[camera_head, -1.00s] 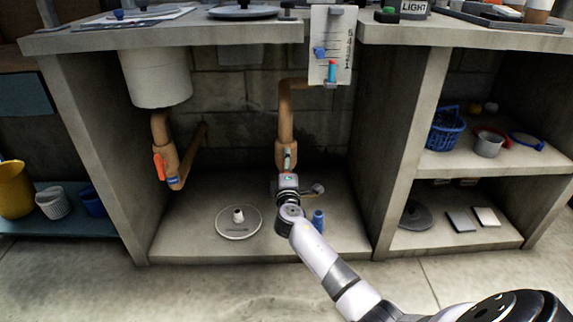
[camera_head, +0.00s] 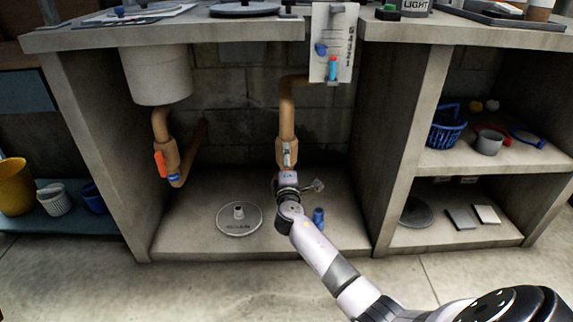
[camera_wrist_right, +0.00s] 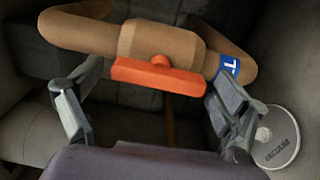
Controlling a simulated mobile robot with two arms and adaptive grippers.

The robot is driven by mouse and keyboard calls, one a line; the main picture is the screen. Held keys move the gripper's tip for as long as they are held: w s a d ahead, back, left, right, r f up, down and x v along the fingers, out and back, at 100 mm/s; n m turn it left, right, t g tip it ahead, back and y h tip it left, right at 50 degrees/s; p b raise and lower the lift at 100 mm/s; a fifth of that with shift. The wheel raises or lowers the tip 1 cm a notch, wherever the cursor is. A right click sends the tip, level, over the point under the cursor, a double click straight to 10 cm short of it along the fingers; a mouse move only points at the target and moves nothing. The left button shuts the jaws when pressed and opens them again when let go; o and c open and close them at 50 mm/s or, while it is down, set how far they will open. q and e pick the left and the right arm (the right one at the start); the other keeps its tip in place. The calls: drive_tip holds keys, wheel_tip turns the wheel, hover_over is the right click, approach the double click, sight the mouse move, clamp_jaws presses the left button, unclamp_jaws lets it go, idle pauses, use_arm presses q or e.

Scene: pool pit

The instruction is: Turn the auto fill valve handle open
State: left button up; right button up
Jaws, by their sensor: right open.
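The right wrist view shows an orange-red valve handle (camera_wrist_right: 160,76) on a thick brown pipe (camera_wrist_right: 165,40). The handle lies roughly along the pipe. A blue label (camera_wrist_right: 229,67), only partly legible, wraps the pipe near its bend. My right gripper (camera_wrist_right: 150,84) is open, with one finger at each end of the handle; the right finger looks close to the handle's end. In the head view my right gripper (camera_head: 302,172) is at the lower part of the middle pipe (camera_head: 287,118), and it hides the handle there. My left gripper is out of view.
A second pipe with a red handle (camera_head: 160,164) hangs at the left. A grey vacuum disc (camera_head: 239,220) and a small blue object (camera_head: 318,218) are on the bay floor. A panel with sliders (camera_head: 341,50) hangs above. A wall (camera_head: 393,150) closes the bay's right side.

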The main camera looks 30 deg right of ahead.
idle(0.3)
drive_tip(key=v, duration=1.2)
